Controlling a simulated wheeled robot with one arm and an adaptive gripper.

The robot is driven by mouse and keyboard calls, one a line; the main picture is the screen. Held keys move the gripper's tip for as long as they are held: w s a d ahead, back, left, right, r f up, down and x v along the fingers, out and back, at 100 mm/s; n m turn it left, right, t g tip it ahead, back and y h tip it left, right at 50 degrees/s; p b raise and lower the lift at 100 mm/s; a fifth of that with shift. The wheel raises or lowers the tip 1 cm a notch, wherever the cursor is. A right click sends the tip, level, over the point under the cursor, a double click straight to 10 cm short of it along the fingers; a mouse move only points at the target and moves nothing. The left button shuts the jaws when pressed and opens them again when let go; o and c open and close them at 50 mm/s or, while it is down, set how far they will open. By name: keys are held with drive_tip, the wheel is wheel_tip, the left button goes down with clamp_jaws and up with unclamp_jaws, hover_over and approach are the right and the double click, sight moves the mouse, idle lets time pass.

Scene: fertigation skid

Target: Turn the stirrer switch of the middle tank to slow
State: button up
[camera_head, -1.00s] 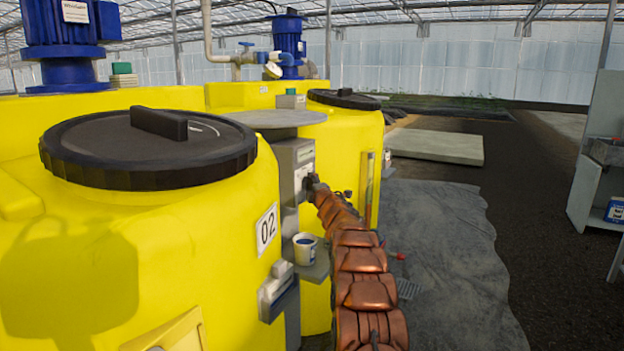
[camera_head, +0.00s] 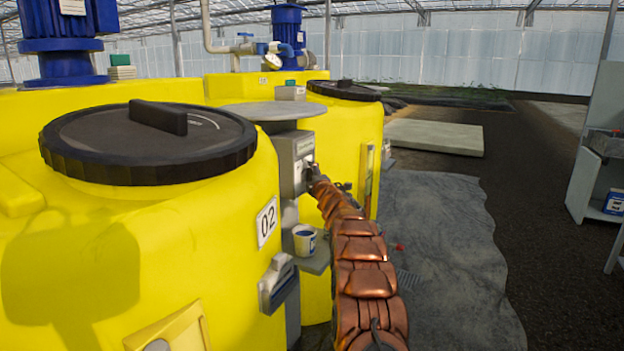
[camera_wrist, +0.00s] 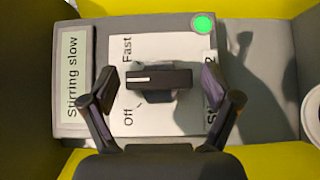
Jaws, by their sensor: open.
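The black stirrer switch (camera_wrist: 160,80) shows in the wrist view, on a white plate (camera_wrist: 150,50). Its white mark lies at its left end, pointing between the words Off and Fast. A display (camera_wrist: 73,75) beside it reads "Stirring slow". A green lamp (camera_wrist: 203,25) is lit. My gripper (camera_wrist: 160,88) is open, one finger on each side of the switch, with gaps visible. The right finger covers part of another label. In the head view my gripper (camera_head: 313,173) is at the grey switch box (camera_head: 287,150), beyond the yellow tank 02 (camera_head: 225,235). The switch is too small to read there.
A ledge (camera_head: 318,262) with a white cup (camera_head: 304,240) is below the box. A round grey cover (camera_head: 275,110) is above it. Another yellow tank (camera_head: 350,125) stands behind. Open floor (camera_head: 450,250) lies to the right.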

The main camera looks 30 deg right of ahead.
drive_tip(key=shift+a, duration=0.1)
drive_tip(key=v, duration=1.2)
idle(0.7)
idle(0.5)
